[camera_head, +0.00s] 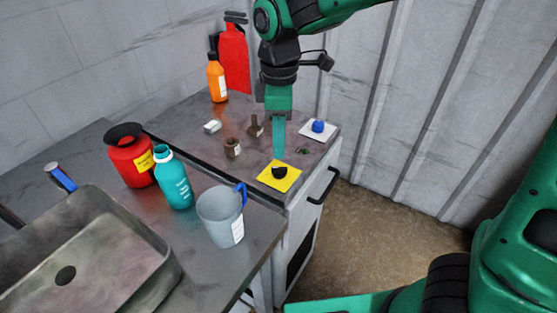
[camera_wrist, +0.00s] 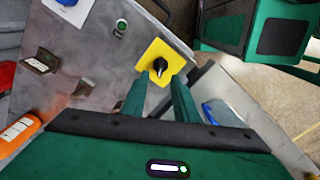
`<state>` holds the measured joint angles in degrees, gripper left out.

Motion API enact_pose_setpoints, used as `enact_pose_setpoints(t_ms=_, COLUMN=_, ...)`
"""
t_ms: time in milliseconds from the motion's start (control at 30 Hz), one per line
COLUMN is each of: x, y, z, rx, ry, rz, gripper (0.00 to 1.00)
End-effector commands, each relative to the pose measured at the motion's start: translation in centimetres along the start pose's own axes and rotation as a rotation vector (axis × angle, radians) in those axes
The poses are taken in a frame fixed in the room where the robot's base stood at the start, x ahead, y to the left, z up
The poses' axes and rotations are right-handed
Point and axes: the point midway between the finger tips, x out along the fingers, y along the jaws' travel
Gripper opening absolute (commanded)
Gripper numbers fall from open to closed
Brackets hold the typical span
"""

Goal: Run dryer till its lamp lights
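A yellow square plate with a black rotary knob (camera_head: 280,172) sits on the front of a grey cabinet top (camera_head: 205,122). The knob also shows in the wrist view (camera_wrist: 160,66), its white pointer mark visible. A small round green lamp (camera_wrist: 121,26) sits beside the plate; it shows as a small dark green spot (camera_head: 304,151) in the head view. I cannot tell whether it is lit. My gripper (camera_wrist: 160,80) points down just above the knob, its two fingers apart and empty. In the head view my gripper (camera_head: 279,157) partly overlaps the plate's far edge. Contact is unclear.
A blue button (camera_head: 318,126) on a white plate is at the cabinet's right. Brown fittings (camera_head: 232,148) and a white block (camera_head: 212,127) are left of my gripper.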

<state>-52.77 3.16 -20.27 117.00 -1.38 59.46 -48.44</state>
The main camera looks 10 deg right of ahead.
Motion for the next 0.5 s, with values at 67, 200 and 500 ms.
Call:
enact_pose_setpoints(t_ms=67, x=1.6, y=-0.1, z=0.1, rx=0.001, ry=-0.003, rz=-0.003, gripper=0.27)
enact_pose_setpoints(t_ms=200, x=4.0, y=0.0, z=0.1, rx=0.002, ry=-0.003, rz=-0.003, gripper=0.27)
enact_pose_setpoints(t_ms=500, x=6.7, y=0.0, z=0.1, rx=0.002, ry=0.0, rz=0.0, gripper=0.27)
